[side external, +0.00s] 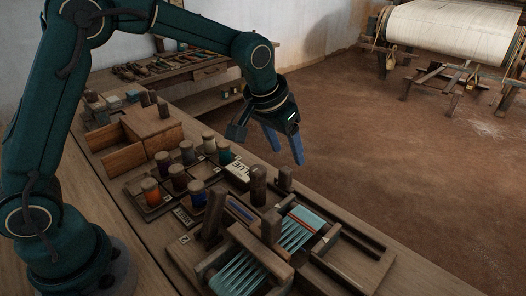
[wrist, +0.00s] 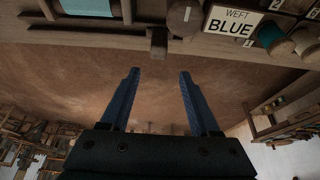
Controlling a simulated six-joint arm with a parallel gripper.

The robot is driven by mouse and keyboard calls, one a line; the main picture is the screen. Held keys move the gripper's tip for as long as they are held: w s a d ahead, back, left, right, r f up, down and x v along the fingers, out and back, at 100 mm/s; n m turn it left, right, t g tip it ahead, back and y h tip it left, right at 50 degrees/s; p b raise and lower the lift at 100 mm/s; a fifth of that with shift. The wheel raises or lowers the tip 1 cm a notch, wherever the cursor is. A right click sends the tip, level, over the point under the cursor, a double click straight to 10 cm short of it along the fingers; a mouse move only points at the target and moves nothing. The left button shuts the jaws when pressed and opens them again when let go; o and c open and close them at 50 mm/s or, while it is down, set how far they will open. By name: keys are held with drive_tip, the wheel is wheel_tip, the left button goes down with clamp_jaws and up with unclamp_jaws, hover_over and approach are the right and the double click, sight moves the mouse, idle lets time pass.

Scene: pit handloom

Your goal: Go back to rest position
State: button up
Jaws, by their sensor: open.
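My gripper (side external: 284,146) is open and empty, held in the air above the far edge of the workbench (side external: 400,276). In the wrist view its two blue fingers (wrist: 160,76) stand apart with only the brown floor behind them. The small loom (side external: 290,236) with light blue warp threads sits on the bench, in front of my gripper and apart from it. A white card reading "WEFT BLUE" (wrist: 232,22) lies on the bench among the spools.
Several thread spools (side external: 188,153) stand in a wooden rack left of my gripper. A wooden box (side external: 152,128) sits farther left. A back table (side external: 180,68) holds tools. A large loom (side external: 450,32) stands at the far right. The floor (side external: 400,150) between is clear.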

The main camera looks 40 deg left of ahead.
drive_tip(key=shift+r, duration=0.25)
drive_tip(key=s+a+r+t, duration=0.2)
drive_tip(key=s+a+r, duration=0.1)
drive_tip(key=s+r, duration=0.65)
drive_tip(key=s+f, duration=0.2)
drive_tip(key=s, duration=0.4)
drive_tip(key=s+a+f+g, duration=0.1)
drive_tip(key=s+f, duration=0.1)
drive_tip(key=s, duration=0.5)
drive_tip(key=shift+s+f, duration=0.15)
drive_tip(key=shift+f, duration=0.2)
